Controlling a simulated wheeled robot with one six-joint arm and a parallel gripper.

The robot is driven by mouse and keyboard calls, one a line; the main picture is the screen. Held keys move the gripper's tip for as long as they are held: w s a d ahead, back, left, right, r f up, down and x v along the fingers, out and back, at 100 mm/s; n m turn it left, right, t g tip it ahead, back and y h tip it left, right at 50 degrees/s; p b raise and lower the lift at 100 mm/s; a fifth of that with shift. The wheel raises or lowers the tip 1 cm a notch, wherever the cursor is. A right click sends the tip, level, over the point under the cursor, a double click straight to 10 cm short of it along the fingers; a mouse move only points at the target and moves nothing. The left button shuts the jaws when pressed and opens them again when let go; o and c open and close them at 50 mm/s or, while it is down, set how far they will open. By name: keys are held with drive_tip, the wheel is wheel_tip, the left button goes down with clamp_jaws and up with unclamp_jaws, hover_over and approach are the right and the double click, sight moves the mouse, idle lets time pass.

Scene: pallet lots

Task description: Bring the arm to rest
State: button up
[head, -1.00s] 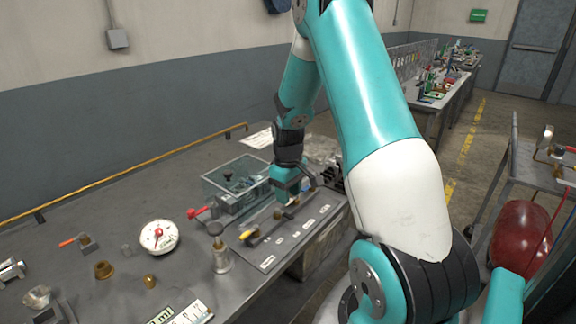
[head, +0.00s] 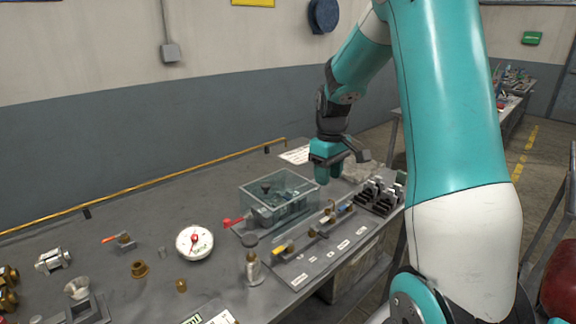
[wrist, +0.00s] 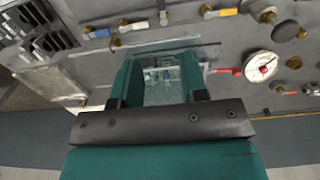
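My gripper (head: 326,174) is teal and hangs from my raised arm above the back right part of the grey bench (head: 120,225). In the wrist view my gripper (wrist: 158,62) has its two fingers apart, with nothing held between them. A clear lidded box (head: 290,187) stands on the bench, left of the gripper in the head view. The box shows between and beyond the fingers in the wrist view.
A labelled grey board (head: 318,252) with several valve fittings lies near the bench's right edge. A black rack (head: 378,197) stands behind it. A round gauge (head: 194,242) and loose brass parts are on the left. A yellow pipe (head: 150,184) runs along the wall side.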

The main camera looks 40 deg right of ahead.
drive_tip(key=a+r+n, duration=0.2)
drive_tip(key=a+r, duration=0.1)
drive_tip(key=a, duration=1)
drive_tip(key=s+a+r+n+y, duration=0.2)
drive_tip(key=s+a, duration=0.7)
drive_tip(key=a, duration=0.2)
drive_tip(key=s+a+r+n+y, duration=0.2)
drive_tip(key=s+a, duration=0.7)
drive_tip(key=a, duration=0.2)
drive_tip(key=shift+s, duration=0.3)
